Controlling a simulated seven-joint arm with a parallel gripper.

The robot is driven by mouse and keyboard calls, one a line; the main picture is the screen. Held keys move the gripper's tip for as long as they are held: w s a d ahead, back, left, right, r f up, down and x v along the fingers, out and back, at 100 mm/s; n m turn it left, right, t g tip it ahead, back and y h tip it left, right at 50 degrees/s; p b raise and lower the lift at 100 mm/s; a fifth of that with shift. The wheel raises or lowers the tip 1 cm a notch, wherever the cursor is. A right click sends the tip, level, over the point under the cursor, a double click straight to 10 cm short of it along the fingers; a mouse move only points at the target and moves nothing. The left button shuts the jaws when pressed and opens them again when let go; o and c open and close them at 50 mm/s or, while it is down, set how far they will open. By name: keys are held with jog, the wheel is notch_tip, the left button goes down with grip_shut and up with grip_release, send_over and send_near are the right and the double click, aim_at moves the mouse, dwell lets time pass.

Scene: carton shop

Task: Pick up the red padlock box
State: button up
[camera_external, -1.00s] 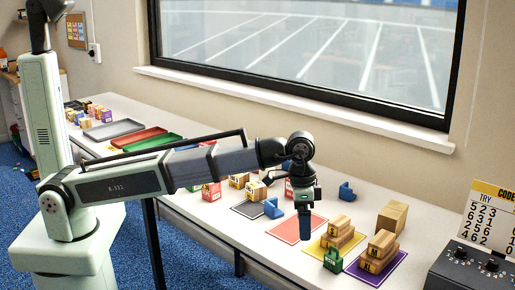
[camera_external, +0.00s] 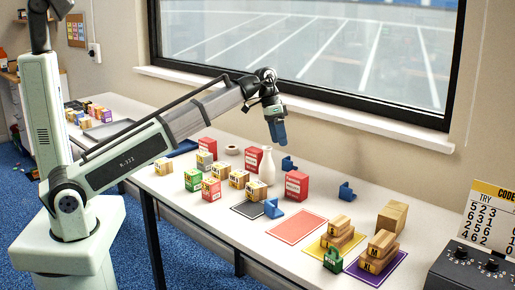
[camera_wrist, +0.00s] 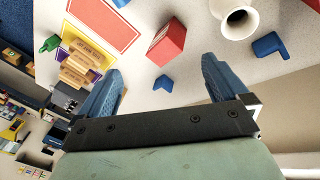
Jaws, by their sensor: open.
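Several red boxes stand on the white table, and I cannot read a padlock mark on any of them. One red box (camera_external: 297,186) stands right of the white vase. Another red box (camera_external: 252,158) stands behind and left of the vase, and a third red box (camera_external: 208,146) is further left. A red box with a pale label (camera_external: 211,189) stands near the front edge. My gripper (camera_external: 279,142) is open and empty, high above the table near the vase. In the wrist view a red box (camera_wrist: 167,41) shows beyond the open fingers, apart from them.
The white vase (camera_external: 267,166) stands close among the boxes. Blue brackets (camera_external: 273,208) lie about. The window wall is behind the table.

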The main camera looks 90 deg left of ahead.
jog(key=s+a+r, duration=0.2)
jog(key=s+a, duration=0.3)
jog(key=a, duration=0.5)
jog(key=n+g+y, duration=0.3)
jog(key=n, duration=0.4)
send_near(208, 148)
jog(key=a+r, duration=0.2)
jog(key=a, duration=0.1)
jog(key=shift+s+a+r, duration=0.1)
jog(key=shift+a, duration=0.15)
jog(key=shift+s+a+f, duration=0.1)
jog(key=shift+s+f, duration=0.1)
jog(key=shift+f, duration=0.1)
jog(key=shift+s+a+f, duration=0.1)
jog(key=shift+f, duration=6.55)
jog(key=shift+c, duration=0.3)
jog(key=c, duration=1)
